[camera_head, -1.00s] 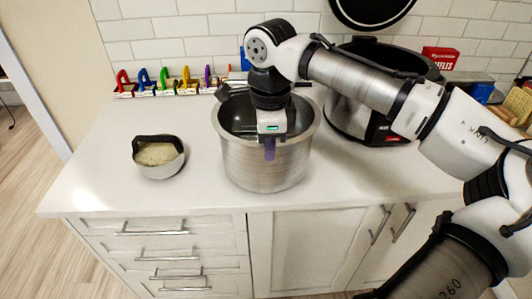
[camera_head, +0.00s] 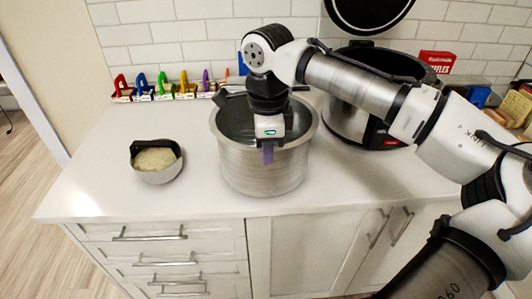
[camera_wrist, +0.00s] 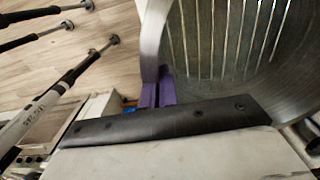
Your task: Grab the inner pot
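The inner pot (camera_head: 262,172) is a wide, silver metal cylinder standing on the white counter, open at the top. My gripper (camera_head: 268,152) points down at the near rim of the pot, with a purple finger visible outside the front wall. In the wrist view the pot's inside (camera_wrist: 225,50) fills the upper right. The purple fingers of my gripper (camera_wrist: 158,92) are close together there, with the pot's wall running between them. The gripper looks shut on the rim. The finger inside the pot is hidden in the head view.
The cooker (camera_head: 350,118) with its raised black lid stands behind right of the pot. A small bowl (camera_head: 158,172) with pale contents sits at left. Coloured items (camera_head: 165,88) line the back wall; a red box (camera_head: 438,62) is at back right. The counter's front left is clear.

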